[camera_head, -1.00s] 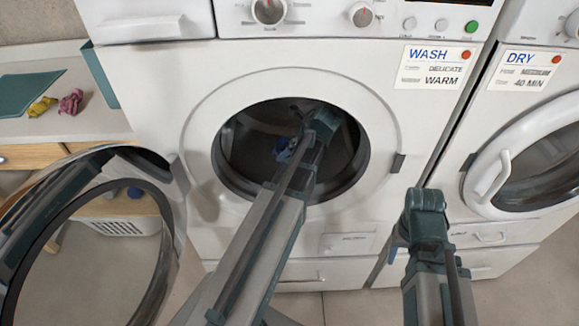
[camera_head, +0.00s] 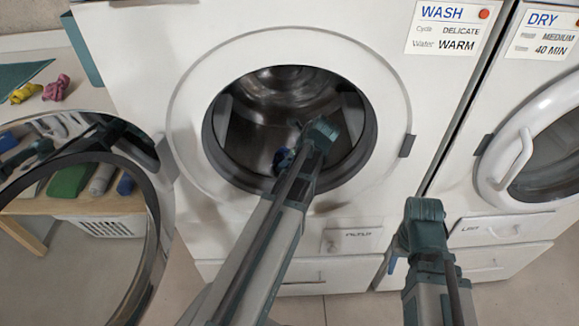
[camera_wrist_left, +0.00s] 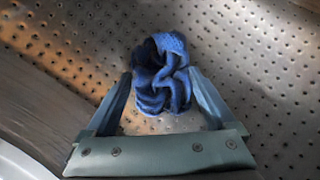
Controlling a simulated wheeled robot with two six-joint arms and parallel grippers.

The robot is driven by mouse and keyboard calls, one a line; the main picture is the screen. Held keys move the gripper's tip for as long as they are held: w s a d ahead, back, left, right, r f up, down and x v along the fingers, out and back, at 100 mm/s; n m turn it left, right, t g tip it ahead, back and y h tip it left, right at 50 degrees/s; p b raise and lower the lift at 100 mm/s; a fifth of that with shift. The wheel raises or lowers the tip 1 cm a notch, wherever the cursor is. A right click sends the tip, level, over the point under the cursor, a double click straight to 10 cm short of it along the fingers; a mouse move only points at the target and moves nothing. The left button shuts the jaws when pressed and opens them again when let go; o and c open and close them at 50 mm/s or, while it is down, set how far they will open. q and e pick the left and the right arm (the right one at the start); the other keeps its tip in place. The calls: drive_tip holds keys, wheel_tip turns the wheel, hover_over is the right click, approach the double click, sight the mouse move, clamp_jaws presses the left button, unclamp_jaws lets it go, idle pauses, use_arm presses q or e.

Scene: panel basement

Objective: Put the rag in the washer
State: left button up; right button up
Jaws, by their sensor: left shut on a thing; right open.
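The washer (camera_head: 150,130) stands in front of me with its round door (camera_head: 150,215) swung open to the left. The rag (camera_head: 281,160) is blue and crumpled, partly hidden by my left arm in the head view. My left gripper (camera_head: 287,158) reaches through the washer's opening. In the left wrist view, the rag (camera_wrist_left: 160,75) is bunched between the fingers of my left gripper (camera_wrist_left: 160,98), which is shut on it. The perforated metal drum (camera_wrist_left: 245,60) lies behind the rag. My right gripper (camera_head: 393,258) is low before the machines, empty and open; its fingertips are mostly hidden.
A dryer (camera_head: 480,110) with its door shut stands at the right. A yellow cloth (camera_head: 26,93) and a pink cloth (camera_head: 56,88) lie on a surface at the left. A white basket (camera_head: 105,228) is below. The open washer door fills the lower left.

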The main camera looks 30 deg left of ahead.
use_arm(q)
drive_tip(key=shift+f, duration=0.15)
drive_tip(key=shift+f, duration=0.1)
drive_tip(key=shift+f, duration=0.15)
drive_tip(key=o, duration=1.2)
drive_tip(key=shift+c, duration=0.2)
drive_tip(key=shift+r, duration=0.2)
drive_tip(key=shift+d+r+p, duration=0.2)
drive_tip(key=shift+r+p, duration=0.35)
drive_tip(key=shift+p, duration=0.1)
drive_tip(key=p+v, duration=0.5)
drive_tip(key=v, duration=0.1)
drive_tip(key=shift+s+d+r, duration=0.15)
drive_tip(key=shift+r, duration=0.05)
